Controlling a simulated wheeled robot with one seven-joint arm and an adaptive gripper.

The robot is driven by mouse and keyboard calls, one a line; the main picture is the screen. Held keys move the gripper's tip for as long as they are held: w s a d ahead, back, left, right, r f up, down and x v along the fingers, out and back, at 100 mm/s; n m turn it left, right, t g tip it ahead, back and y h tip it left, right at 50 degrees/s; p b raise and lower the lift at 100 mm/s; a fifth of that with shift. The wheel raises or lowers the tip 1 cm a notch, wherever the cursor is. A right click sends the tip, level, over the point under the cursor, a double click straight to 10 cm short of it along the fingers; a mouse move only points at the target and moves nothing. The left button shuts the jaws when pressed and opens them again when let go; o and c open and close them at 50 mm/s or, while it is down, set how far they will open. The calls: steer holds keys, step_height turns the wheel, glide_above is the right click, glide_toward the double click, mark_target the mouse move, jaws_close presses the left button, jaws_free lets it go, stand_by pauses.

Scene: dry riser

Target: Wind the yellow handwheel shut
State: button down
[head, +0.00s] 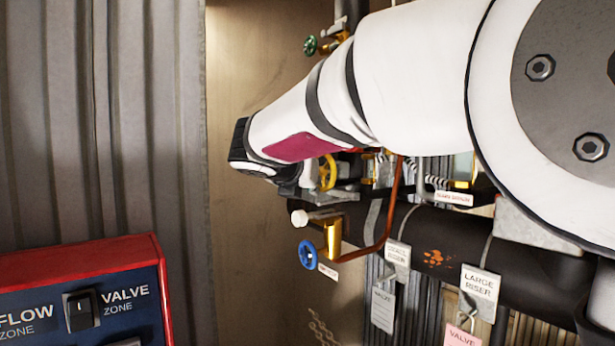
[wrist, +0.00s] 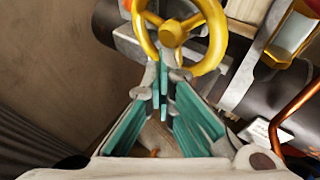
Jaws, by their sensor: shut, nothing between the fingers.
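The yellow handwheel (wrist: 174,33) shows large at the top of the wrist view, with its spokes and hub facing me and its upper rim cut off by the frame edge. In the head view the yellow handwheel (head: 328,172) is partly hidden behind my arm. My gripper (wrist: 160,88) is shut and empty, its fingertips at the lower part of the wheel near the hub in the wrist view. Whether the fingertips touch the wheel, I cannot tell. In the head view my arm hides most of the gripper.
A blue handwheel (head: 308,254) sits below on a brass valve with a copper pipe (head: 392,205). A green handwheel (head: 311,46) is above. A thick black pipe (head: 440,240) with hanging tags runs right. A red-framed panel (head: 85,250) stands at lower left.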

steer(key=shift+w+d+r, duration=0.1)
steer(key=shift+w, duration=0.05)
steer(key=shift+s+a+p, duration=0.5)
steer(key=shift+s+a, duration=0.1)
steer(key=shift+a, duration=0.25)
steer(key=shift+s+a+p, duration=0.45)
steer(key=shift+s+a, duration=0.1)
steer(key=shift+a, duration=0.3)
